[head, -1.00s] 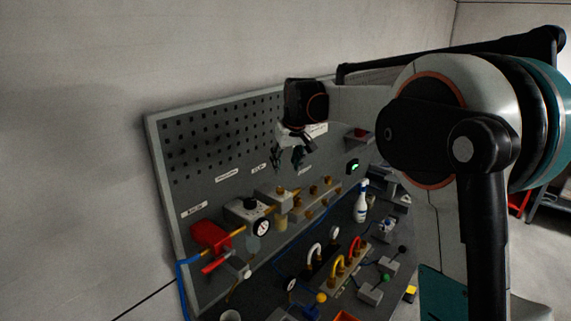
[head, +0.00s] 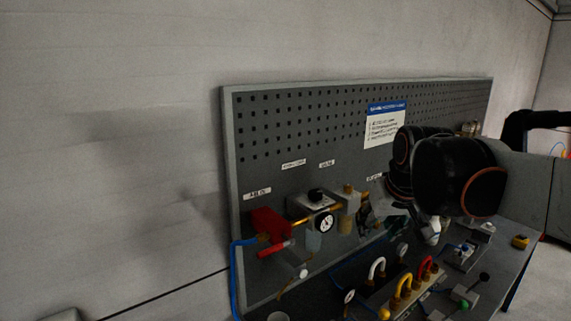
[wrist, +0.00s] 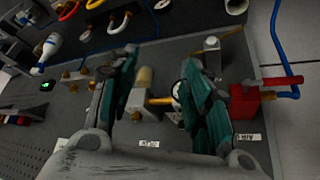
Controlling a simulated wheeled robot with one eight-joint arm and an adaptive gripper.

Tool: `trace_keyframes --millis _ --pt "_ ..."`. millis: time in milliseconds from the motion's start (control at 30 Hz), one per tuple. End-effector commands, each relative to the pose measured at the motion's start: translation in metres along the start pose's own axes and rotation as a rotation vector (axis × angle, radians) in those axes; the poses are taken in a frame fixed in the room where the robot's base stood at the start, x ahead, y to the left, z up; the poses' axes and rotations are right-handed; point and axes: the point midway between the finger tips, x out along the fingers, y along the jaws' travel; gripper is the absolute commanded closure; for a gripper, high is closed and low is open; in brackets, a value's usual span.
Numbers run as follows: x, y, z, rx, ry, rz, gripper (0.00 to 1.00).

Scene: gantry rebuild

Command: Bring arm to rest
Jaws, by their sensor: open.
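My gripper (head: 376,208) shows in the head view in front of the pegboard panel (head: 232,180), partly hidden behind my dark wrist joints. In the wrist view its two teal-and-black fingers (wrist: 160,62) are spread apart with nothing held between them. Beyond the gap are a brass pipe fitting and a gauge, partly covered by the right finger. I cannot tell exactly how far the fingers are from the panel.
A red valve block (head: 268,225) with a blue hose and a dial gauge (head: 325,223) are on the panel's left. Yellow and red hose loops (head: 403,287) stand on the bench below. The left wall area is clear.

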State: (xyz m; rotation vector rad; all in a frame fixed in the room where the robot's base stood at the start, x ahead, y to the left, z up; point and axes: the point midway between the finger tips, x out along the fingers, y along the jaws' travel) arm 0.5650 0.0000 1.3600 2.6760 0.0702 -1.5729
Motion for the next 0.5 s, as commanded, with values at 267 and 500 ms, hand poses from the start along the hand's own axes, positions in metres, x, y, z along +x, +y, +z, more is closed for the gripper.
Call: trace_keyframes --millis 267,500 --pt "0.025 -0.006 0.104 0.019 0.039 0.009 0.55" --pt "0.056 -0.010 0.190 0.035 0.073 0.016 0.55"
